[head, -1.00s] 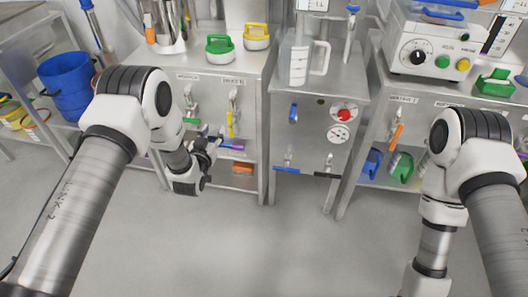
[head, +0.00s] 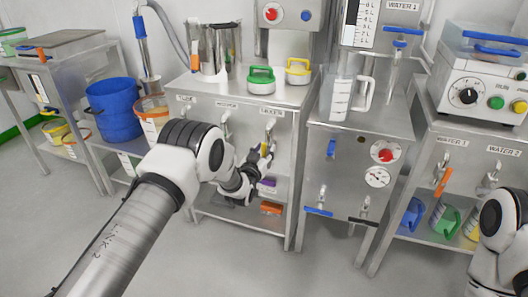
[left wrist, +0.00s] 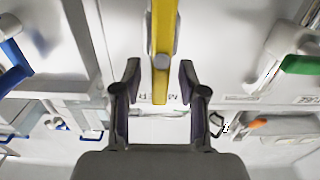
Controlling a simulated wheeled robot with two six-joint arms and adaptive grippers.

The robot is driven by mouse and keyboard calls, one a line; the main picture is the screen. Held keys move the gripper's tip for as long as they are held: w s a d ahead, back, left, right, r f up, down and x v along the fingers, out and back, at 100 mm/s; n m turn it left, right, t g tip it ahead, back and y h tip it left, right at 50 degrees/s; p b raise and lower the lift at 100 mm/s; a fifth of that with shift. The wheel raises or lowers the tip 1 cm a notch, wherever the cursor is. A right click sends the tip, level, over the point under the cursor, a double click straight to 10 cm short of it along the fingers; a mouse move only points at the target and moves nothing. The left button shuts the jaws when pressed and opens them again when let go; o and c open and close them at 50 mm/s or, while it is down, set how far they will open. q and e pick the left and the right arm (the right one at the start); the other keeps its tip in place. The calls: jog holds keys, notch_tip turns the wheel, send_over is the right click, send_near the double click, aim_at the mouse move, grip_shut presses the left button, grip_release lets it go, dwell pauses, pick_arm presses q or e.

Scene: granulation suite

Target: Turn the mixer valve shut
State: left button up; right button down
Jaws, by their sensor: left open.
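A valve with a yellow lever (head: 264,148) is on the front of the middle steel cabinet. The lever hangs roughly vertical. In the left wrist view the yellow lever (left wrist: 162,25) runs down between my fingers, with space on both sides. A label behind it is partly hidden and hard to read. My left gripper (head: 257,160) is open in front of this valve; in the left wrist view its fingers (left wrist: 159,75) stand either side of the lever. I cannot tell how deep the lever sits between them. My right gripper is out of view.
A green lever (left wrist: 300,65) neighbours the yellow one. The right-hand console has a blue lever (head: 318,212), a black lever (head: 363,221) and a red knob (head: 385,152). Purple and orange (head: 270,208) items lie on the shelf below. A blue bucket (head: 113,108) stands left. Open floor lies in front.

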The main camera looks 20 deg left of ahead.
pick_arm(q)
grip_shut()
jog(key=shift+m, duration=0.3)
jog(key=shift+d+f+m+b, duration=0.45)
jog(key=shift+m, duration=2.45)
jog(key=shift+d+f+m+b, duration=0.45)
jog(key=shift+d+m+b, duration=0.05)
jog(key=shift+m, duration=2.4)
jog(key=shift+d+f+m+b, duration=0.45)
jog(key=shift+m, duration=2.45)
